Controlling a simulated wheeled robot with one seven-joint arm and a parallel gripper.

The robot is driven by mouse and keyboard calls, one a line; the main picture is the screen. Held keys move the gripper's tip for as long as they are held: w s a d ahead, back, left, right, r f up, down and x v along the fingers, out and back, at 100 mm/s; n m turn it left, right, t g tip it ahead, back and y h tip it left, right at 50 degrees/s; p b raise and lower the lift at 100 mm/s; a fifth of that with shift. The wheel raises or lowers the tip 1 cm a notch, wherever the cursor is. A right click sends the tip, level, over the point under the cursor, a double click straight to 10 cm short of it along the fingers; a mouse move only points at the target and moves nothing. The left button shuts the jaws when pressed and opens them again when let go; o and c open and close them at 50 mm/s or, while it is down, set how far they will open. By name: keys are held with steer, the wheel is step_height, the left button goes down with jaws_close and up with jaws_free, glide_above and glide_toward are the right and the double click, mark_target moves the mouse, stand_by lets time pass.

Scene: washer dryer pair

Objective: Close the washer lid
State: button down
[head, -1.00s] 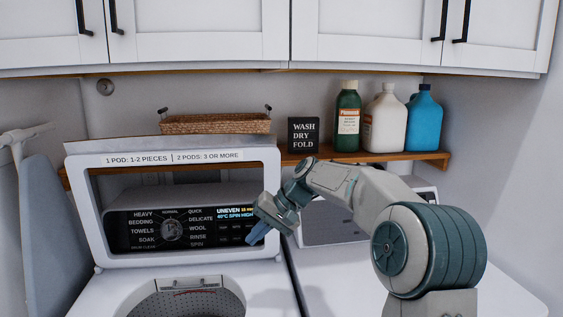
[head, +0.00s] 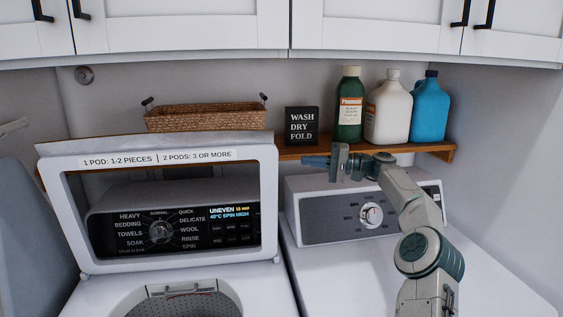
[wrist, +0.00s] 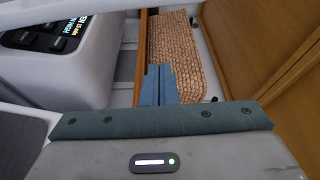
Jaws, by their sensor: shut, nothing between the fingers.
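The washer lid (head: 266,215) stands open and upright at the left in the head view, a white frame with a window and a pod label along its top. The washer's control panel (head: 165,230) shows through that window. The washer tub opening (head: 180,300) is uncovered below it. My gripper (head: 308,161) is shut and empty. It is to the right of the lid's upper right corner, apart from it in the picture, above the dryer and in front of the shelf. In the wrist view its blue fingers (wrist: 158,85) are together, with part of the lid along the upper left.
The dryer (head: 390,270) stands at the right, its top clear. A wooden shelf (head: 435,150) behind holds a wicker basket (head: 205,118), a black sign (head: 301,126), a green bottle (head: 348,105), a white jug (head: 388,110) and a blue jug (head: 430,108). White cabinets (head: 180,25) hang above.

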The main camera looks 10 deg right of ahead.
steer(key=s+a+p, duration=0.1)
steer(key=a+p, duration=0.1)
steer(key=a, duration=0.6)
steer(key=shift+a, duration=0.4)
steer(key=shift+s+f+b, duration=0.15)
steer(key=shift+s+b, duration=0.05)
steer(key=shift+b, duration=0.1)
